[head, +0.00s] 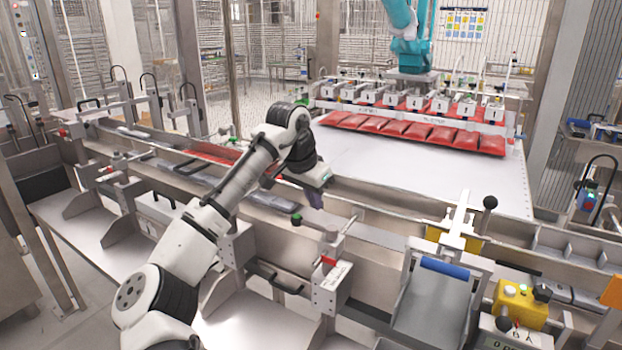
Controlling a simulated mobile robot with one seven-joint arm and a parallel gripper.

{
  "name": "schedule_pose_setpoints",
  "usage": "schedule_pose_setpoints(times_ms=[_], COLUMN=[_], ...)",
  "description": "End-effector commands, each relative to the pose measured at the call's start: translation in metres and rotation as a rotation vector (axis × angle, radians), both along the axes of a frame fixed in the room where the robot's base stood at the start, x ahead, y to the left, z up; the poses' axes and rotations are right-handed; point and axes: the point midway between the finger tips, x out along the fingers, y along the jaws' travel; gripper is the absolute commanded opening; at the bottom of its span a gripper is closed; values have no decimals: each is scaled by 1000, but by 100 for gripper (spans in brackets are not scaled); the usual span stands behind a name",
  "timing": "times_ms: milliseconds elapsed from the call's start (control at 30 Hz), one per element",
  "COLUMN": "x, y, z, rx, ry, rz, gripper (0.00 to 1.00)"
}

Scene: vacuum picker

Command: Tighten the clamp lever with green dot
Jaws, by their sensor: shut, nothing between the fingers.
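A dark knob with a green top (296,219) stands on the near rail in the middle of the head view, just left of a clamp block. It looks like the clamp lever with the green dot, but it is small and I cannot tell its angle. My gripper (316,203) points down above and slightly right of this knob. It is shut and empty, and I cannot tell whether it touches anything. A clamp block with a red-marked lever (330,260) stands to the right of and in front of the knob.
Long metal rails run across the view. More clamps with red ends (105,170) are at the left. A yellow button box (518,303) and a black-knobbed lever (489,203) stand at the right. Red pouches (420,132) hang under a suction picker over the white table (420,180).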

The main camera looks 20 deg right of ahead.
Motion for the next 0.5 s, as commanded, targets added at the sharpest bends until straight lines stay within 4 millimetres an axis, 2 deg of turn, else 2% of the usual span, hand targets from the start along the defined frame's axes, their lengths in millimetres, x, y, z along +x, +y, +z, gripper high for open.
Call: schedule_pose_setpoints(times_ms=[33,200,500], x=[-2,-10,-14], y=[10,24,29], z=[2,-1,-4], rx=[0,-1,-1], ry=[-4,-3,-2], rz=[3,3,3], gripper=[0,0,0])
